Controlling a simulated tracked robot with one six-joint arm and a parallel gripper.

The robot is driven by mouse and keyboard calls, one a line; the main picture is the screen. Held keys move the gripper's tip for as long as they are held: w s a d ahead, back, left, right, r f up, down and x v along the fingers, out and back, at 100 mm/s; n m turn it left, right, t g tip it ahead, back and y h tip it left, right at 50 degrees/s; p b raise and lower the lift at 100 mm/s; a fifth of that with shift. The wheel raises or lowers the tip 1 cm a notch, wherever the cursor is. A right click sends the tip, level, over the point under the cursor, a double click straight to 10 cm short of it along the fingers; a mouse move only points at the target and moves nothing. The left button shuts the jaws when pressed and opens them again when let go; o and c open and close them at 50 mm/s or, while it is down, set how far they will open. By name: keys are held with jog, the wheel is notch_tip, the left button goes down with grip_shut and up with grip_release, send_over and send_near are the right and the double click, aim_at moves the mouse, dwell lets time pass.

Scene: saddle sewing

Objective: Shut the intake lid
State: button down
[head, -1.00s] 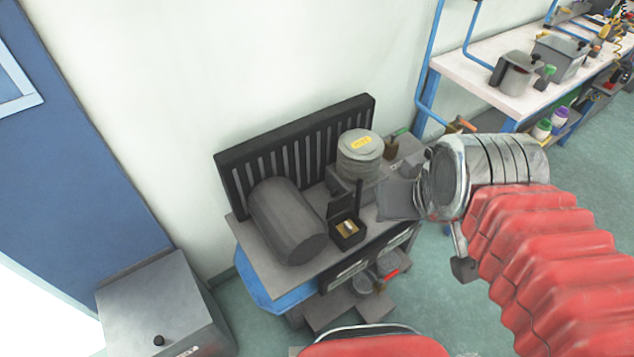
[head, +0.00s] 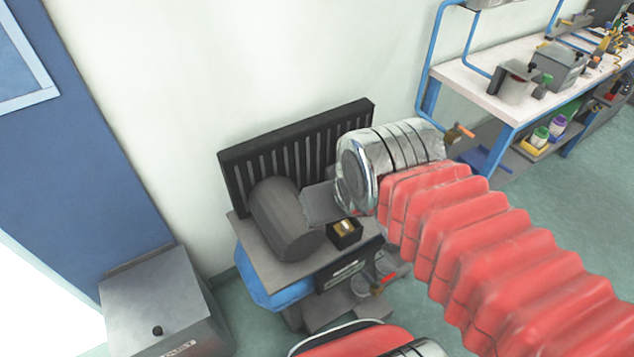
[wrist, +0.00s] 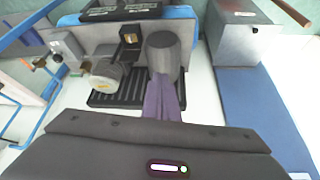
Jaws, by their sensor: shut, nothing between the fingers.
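A small black box (head: 345,234) with a yellowish thing inside stands open at the front of the grey bench. It shows in the wrist view too (wrist: 131,38). Its lid stood upright a second ago; in the head view it is now hidden behind my arm's end. My gripper (head: 318,204) is a grey shape just above and behind the box, beside the cylinder, and appears apart from the box. In the wrist view my gripper's fingers (wrist: 162,84) are together and empty, pointing toward the cylinder.
A dark grey cylinder (head: 284,219) lies left of the box, before a black slatted rack (head: 245,167). A round grey canister (wrist: 107,76) is on the box's other side. A steel bin (head: 155,310) stands at lower left, a white workbench (head: 480,88) at right.

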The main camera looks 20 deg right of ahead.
jog(key=shift+a, duration=0.15)
jog(key=shift+w, duration=0.15)
jog(key=w+d+n+g, duration=0.1)
jog(key=w+d+g, duration=0.1)
jog(key=w, duration=0.8)
jog(key=w+d+g, duration=0.2)
jog(key=w+d, duration=0.1)
jog(key=w, duration=0.8)
jog(key=w+d+f+n+g, duration=0.1)
jog(key=w+d+f+g, duration=0.2)
jog(key=w+f, duration=1.2)
jog(key=d+f, duration=0.3)
jog(key=shift+f, duration=0.15)
jog(key=shift+d+f, duration=0.1)
